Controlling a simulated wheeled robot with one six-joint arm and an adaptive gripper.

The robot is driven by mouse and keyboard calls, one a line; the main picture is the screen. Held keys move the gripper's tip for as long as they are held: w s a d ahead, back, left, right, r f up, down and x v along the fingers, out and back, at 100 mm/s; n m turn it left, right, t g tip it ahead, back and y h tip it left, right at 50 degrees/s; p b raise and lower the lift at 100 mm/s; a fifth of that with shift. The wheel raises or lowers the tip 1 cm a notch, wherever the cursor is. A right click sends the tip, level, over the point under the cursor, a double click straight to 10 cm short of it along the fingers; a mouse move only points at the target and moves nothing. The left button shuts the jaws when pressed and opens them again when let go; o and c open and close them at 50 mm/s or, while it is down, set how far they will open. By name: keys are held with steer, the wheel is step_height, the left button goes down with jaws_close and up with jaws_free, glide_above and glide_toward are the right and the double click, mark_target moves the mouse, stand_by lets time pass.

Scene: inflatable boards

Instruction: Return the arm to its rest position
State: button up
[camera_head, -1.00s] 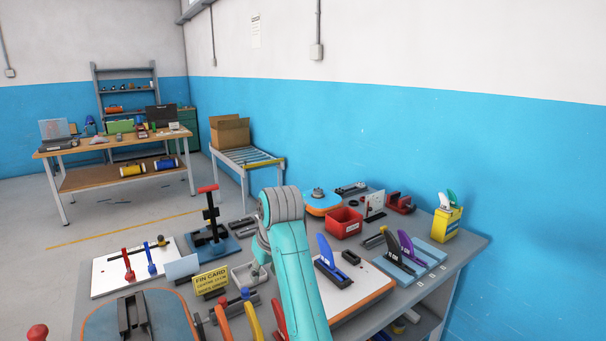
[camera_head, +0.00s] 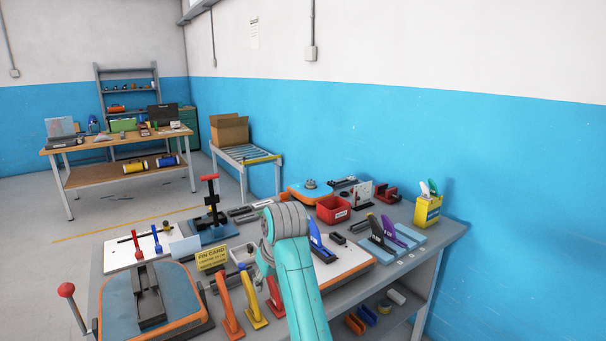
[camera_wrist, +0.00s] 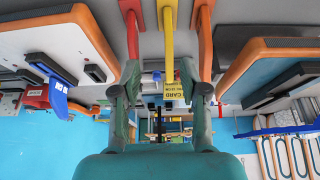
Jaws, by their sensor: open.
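My teal arm (camera_head: 300,295) rises over the bench in the head view, its grey joint (camera_head: 286,220) bent at the top. The arm hides most of my gripper in that view. In the wrist view my gripper (camera_wrist: 158,95) is open, its two dark green fingers apart with nothing gripped between them. Beyond the fingers show a yellow-handled tool (camera_wrist: 168,45) and the yellow fin card (camera_wrist: 174,92), both apart from the fingers as far as I can tell.
The grey bench (camera_head: 405,268) is crowded: a blue-orange board (camera_head: 118,300) at left, orange, yellow and red handles by my arm, a clamp stand (camera_head: 212,210), a red bin (camera_head: 333,210), a yellow holder (camera_head: 427,210). Blue wall behind. Open floor (camera_head: 110,212) lies left.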

steer(key=s+d+f+m+t, duration=0.1)
steer(key=s+d+f, duration=0.15)
steer(key=f, duration=0.45)
steer(key=s+d+f+t, duration=0.1)
steer(key=s+d+f, duration=0.15)
steer(key=f, duration=0.55)
steer(key=s+d+f+m, duration=0.1)
steer(key=s+d+f, duration=0.15)
steer(key=f, duration=0.45)
steer(key=s+d+f+m+t, duration=0.1)
steer(key=s+d+f+t, duration=0.1)
steer(key=s+d+f, duration=0.4)
steer(key=s+d+f+m+t, duration=0.1)
steer(key=s+d+f, duration=0.2)
steer(key=s+f, duration=0.35)
steer(key=s+d+r+m+t+h, duration=0.15)
steer(key=s+d, duration=0.25)
steer(key=s, duration=0.7)
steer(key=s+d+r+t, duration=0.2)
steer(key=s+d, duration=0.1)
steer(key=s, duration=0.8)
steer(key=s+d+r+m+t+h, duration=0.1)
steer(key=s+d+r+t, duration=0.1)
steer(key=s+r, duration=1.4)
steer(key=shift+s+d+r, duration=0.15)
steer(key=shift+s+d, duration=0.05)
steer(key=shift+d, duration=0.4)
